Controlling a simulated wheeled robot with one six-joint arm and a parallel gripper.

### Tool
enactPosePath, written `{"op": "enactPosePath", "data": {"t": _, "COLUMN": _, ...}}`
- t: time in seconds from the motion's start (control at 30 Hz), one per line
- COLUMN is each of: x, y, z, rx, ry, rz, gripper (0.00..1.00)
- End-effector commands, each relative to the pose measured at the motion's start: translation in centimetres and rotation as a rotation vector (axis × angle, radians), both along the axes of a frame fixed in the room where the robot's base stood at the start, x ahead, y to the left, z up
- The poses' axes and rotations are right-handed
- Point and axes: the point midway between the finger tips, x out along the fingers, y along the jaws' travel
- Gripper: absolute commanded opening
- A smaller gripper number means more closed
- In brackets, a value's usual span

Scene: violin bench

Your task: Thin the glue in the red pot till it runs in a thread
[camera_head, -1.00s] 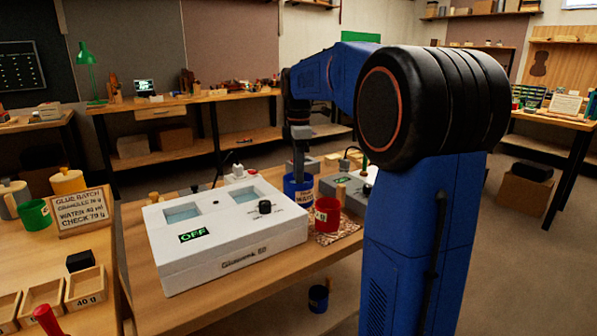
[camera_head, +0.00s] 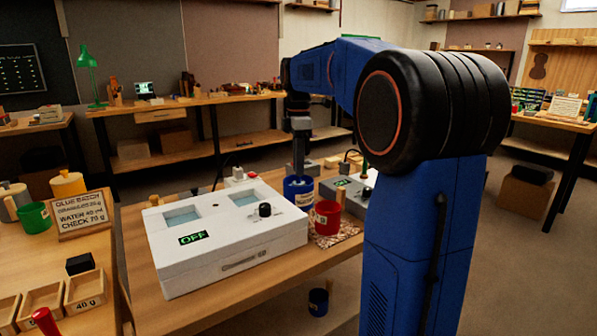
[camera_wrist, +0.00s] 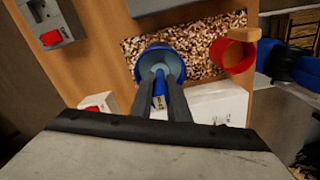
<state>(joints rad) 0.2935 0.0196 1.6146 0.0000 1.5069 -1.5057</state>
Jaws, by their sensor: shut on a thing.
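The red pot (camera_head: 327,217) stands on a speckled mat (camera_head: 345,236) right of the white box. A blue jug (camera_head: 299,193) with a pale label is just behind and left of the pot. The wrist view looks into the blue jug (camera_wrist: 147,66), with bluish liquid inside. My gripper (camera_wrist: 162,88) is shut on the jug's blue handle, and the jug looks upright. I cannot tell whether it touches the bench. The glue's thickness cannot be seen.
A white box (camera_head: 225,246) with two wells reads OFF. A grey unit (camera_head: 345,192) with a green display is behind the pot. A sign (camera_head: 84,214), a green mug (camera_head: 33,217) and wooden trays (camera_head: 84,289) fill the left bench. A dark blue cup (camera_head: 318,301) sits below.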

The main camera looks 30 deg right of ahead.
Motion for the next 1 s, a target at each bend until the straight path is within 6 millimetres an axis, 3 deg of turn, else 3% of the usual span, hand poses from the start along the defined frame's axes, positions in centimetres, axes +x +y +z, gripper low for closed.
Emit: {"op": "enactPosePath", "data": {"t": 1.0, "x": 0.0, "y": 0.0, "z": 8.2, "rx": 0.0, "ry": 0.0, "rz": 0.0, "gripper": 0.0}}
